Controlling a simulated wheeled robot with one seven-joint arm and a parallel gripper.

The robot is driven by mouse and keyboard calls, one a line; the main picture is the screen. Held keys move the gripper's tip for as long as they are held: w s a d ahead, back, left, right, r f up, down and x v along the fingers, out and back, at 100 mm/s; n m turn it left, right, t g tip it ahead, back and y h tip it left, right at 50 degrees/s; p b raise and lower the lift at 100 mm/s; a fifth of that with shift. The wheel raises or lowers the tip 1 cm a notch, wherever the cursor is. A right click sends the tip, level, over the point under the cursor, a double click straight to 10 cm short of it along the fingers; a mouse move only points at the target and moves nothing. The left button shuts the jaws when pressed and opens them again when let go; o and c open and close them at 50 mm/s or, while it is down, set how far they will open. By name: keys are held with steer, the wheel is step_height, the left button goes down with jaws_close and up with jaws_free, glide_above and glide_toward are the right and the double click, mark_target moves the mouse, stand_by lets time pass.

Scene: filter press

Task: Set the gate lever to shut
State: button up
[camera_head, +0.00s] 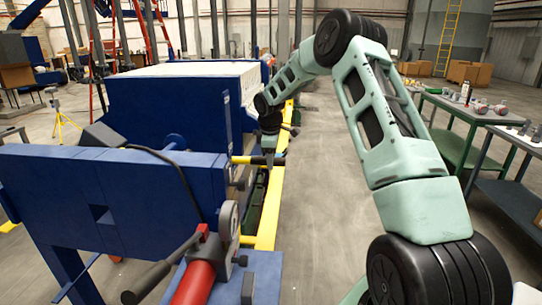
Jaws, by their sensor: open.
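The blue filter press (160,105) fills the left half of the head view. A short yellow bar (243,160) sticks out to the right from the press's side; it looks like a lever, but no label is readable. My gripper (269,161) points down at this bar, close to its outer part. The fingers are small and dark; they look apart, and I cannot tell whether they touch the bar. At the lower left, a black handle (160,272) sits beside a red cylinder (196,284) and a grey round part (228,222). Which part is the gate lever is not clear.
A yellow rail (272,205) runs along the press's right side, under my gripper. The grey floor (325,230) to the right is open. Green tables (470,112) with bottles and small parts stand at the right. A yellow tripod (62,120) stands at the far left.

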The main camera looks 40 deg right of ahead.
steer(key=shift+f, duration=0.25)
jaws_close()
steer(key=r+p, duration=0.2)
steer(key=w+r+g+h+p, duration=0.1)
steer(key=r, duration=0.2)
steer(key=a+r+g+h+p, duration=0.1)
steer(key=r+p, duration=0.1)
steer(key=r, duration=0.1)
steer(key=shift+w+a+r+p, duration=0.1)
steer(key=shift+w+r+p, duration=0.15)
steer(key=shift+w+p, duration=0.1)
steer(key=shift+s, duration=0.1)
jaws_free()
steer(key=shift+f, duration=0.1)
steer(key=b+v, duration=0.4)
steer(key=v, duration=1.3)
steer(key=shift+r, duration=0.25)
